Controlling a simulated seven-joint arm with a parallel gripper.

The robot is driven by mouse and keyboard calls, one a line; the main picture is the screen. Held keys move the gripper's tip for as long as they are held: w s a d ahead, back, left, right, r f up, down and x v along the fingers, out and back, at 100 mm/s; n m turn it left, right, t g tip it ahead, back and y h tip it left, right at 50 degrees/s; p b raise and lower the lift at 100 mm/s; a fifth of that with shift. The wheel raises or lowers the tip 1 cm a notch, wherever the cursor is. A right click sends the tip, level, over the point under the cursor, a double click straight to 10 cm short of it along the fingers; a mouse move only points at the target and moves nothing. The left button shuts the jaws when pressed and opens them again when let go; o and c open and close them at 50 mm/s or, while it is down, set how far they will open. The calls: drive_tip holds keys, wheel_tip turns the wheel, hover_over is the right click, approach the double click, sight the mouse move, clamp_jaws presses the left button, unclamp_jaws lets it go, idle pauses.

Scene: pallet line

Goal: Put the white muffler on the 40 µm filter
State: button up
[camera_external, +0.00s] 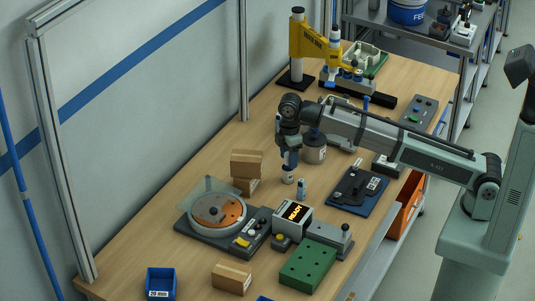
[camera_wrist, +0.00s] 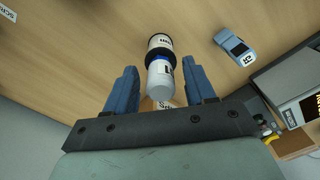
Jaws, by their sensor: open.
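A pale grey-white, round-ended piece (camera_wrist: 160,85), which looks like the white muffler, lies between my fingers in the wrist view. It lines up with a blue ring and a dark-banded, cream-labelled cylinder (camera_wrist: 159,42) beyond it. I cannot read that label or tell whether the two are joined. My gripper (camera_wrist: 160,76) is open, with a finger on each side and gaps showing. In the external view my gripper (camera_external: 290,154) points down over a whitish cylinder (camera_external: 288,175) on the table. I cannot make out which piece is the 40 µm filter.
A small blue labelled device (camera_wrist: 236,45) stands close by; it also shows in the external view (camera_external: 302,188). A blue mat (camera_external: 341,202) lies to the right.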

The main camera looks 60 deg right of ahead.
wheel_tip(320, 180, up, 12)
drive_tip(key=shift+f, duration=0.25)
idle(0.5)
